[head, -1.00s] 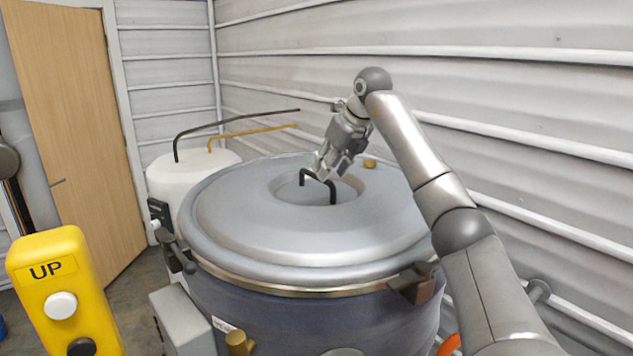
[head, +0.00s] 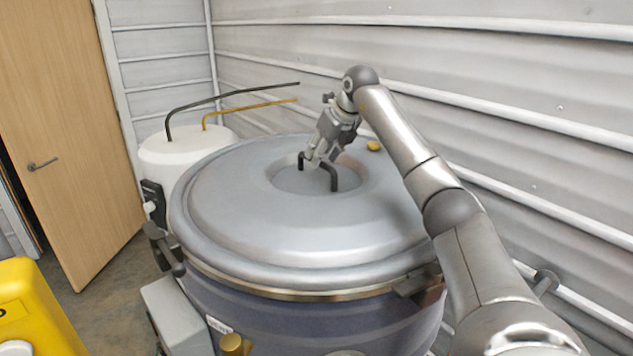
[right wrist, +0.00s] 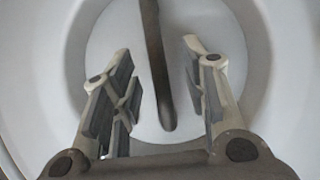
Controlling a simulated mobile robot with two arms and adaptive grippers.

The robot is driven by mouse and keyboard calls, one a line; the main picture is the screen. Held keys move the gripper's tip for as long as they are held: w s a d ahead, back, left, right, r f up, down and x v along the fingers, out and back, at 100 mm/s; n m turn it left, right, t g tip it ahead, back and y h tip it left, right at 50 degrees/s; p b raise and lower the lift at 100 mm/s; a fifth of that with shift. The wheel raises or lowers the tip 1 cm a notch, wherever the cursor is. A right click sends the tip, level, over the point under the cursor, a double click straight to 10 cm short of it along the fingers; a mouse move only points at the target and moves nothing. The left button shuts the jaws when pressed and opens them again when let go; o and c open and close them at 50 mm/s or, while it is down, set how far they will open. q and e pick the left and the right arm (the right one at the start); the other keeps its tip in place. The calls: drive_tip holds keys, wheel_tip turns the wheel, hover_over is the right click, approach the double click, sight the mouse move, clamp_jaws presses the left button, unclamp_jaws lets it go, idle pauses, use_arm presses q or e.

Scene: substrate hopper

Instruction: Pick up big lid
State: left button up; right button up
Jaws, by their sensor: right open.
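The big lid (head: 250,225) is a wide grey disc lying flat on top of the dark blue round vessel (head: 300,325). A black bent handle (head: 333,178) stands in the round recess at the lid's middle. My right gripper (head: 314,160) is at the handle, coming down from above and behind it. In the right wrist view the right gripper (right wrist: 165,90) is open, with the black handle (right wrist: 157,65) running between its two fingers and apart from both. The right wrist view also shows the lid's pale recess (right wrist: 100,30). My left gripper is not in view.
A white tank (head: 185,150) with a black and a yellow pipe stands behind left. A corrugated wall (head: 500,110) runs close along the right side. A yellow control box (head: 40,315) is at the lower left, and a wooden door (head: 65,130) is at the left.

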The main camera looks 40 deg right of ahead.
sight(316, 174)
drive_tip(key=p+x, duration=0.2)
drive_tip(key=x, duration=0.1)
drive_tip(key=shift+w+a+f, duration=0.1)
drive_tip(key=shift+w+f, duration=0.15)
drive_tip(key=shift+w, duration=0.05)
drive_tip(key=shift+w+f+p, duration=0.25)
drive_tip(key=shift+f+p, duration=0.05)
drive_tip(key=shift+f, duration=0.1)
drive_tip(key=shift+s+r, duration=0.1)
clamp_jaws()
drive_tip(key=shift+r, duration=0.25)
